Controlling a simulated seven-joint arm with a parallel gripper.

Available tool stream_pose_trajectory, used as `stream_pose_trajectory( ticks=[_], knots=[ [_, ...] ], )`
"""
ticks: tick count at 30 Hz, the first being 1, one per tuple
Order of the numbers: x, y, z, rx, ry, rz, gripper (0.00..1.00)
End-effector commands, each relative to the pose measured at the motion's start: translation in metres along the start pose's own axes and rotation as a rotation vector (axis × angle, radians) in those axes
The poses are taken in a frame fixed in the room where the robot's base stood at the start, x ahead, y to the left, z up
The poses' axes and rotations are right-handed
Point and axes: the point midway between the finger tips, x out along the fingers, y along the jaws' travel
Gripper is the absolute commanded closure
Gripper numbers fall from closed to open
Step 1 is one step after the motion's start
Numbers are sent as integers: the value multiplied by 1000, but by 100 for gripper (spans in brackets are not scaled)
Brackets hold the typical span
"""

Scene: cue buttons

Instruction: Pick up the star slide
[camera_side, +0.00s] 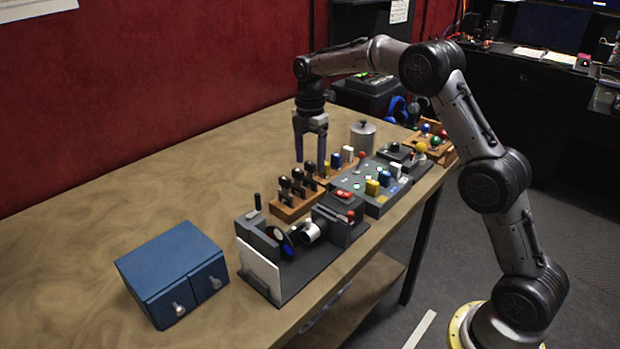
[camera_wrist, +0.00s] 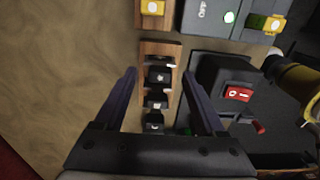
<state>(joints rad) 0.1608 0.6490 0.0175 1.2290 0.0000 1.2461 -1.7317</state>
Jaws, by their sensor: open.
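Several black slides with pale symbols stand in a row in a wooden rack, at the middle of the table in the side view. The rack (camera_side: 285,210) also shows in the wrist view (camera_wrist: 174,50). The symbols are too small for me to tell which slide bears the star. My gripper (camera_side: 310,166) is open and empty, pointing down above the rack. In the wrist view my gripper's (camera_wrist: 159,73) two fingers lie to the left and right of the row of slides, with a gap on each side.
A dark device with a red switch (camera_wrist: 238,94) stands right of the rack in the wrist view. A grey panel with coloured buttons (camera_side: 377,192), a metal canister (camera_side: 362,136) and a projector-like unit (camera_side: 290,262) are close by. A blue drawer box (camera_side: 172,268) stands front left. The left tabletop is clear.

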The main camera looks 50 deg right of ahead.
Motion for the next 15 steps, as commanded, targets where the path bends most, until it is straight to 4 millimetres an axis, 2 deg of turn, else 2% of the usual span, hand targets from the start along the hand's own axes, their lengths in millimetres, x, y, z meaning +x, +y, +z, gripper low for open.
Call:
stream_pose_trajectory(
  ticks=[4, 12, 13, 15],
  knots=[
    [17, 0, 0, 0, 0, -3, 28],
    [20, 0, 0, 0, 0, 0, 28],
    [20, 0, 0, 0, 0, 0, 29],
    [20, 0, 0, 0, 0, 0, 42]
  ],
)
